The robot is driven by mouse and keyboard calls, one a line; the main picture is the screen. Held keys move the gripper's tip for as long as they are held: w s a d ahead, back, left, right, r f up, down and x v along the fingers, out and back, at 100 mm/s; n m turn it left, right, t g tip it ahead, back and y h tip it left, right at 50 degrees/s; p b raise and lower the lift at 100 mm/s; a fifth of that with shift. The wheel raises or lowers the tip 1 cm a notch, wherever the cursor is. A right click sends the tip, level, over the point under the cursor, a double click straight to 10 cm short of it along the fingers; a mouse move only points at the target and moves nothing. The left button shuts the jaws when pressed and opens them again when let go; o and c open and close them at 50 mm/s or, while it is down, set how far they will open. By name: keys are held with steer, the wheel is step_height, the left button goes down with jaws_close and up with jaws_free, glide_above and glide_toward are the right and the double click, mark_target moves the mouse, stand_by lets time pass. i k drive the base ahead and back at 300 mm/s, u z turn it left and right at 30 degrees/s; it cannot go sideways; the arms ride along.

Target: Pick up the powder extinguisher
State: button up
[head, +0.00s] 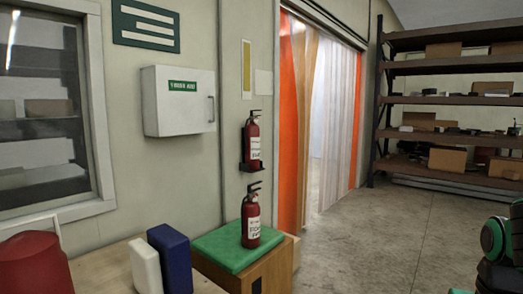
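Two red fire extinguishers with black handles and white labels show in the head view. One extinguisher (252,145) hangs upright in a dark bracket on the wall. The other extinguisher (251,219) stands upright on a green-topped wooden box (213,249), just below the first. The label print is too small to tell which of them is the powder one. My gripper is not in view; only a green and black part of my arm shows at the lower right edge, well apart from both extinguishers.
A light wooden surface (100,268) at the lower left bears a white block (145,266), a dark blue block (170,258) and a red object (36,264). A white cabinet (178,100) hangs on the wall. Right of the box are a strip-curtain doorway (330,120) and clear floor (355,245).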

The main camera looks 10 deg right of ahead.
mark_target(253, 132)
steer(key=z, duration=0.5)
steer(key=i, duration=1.15)
steer(key=z, duration=0.6)
steer(key=i, duration=1.2)
steer(key=u, duration=0.6)
steer(key=i, duration=1)
steer(key=u, duration=1.05)
steer(key=i, duration=0.5)
steer(key=u, duration=0.3)
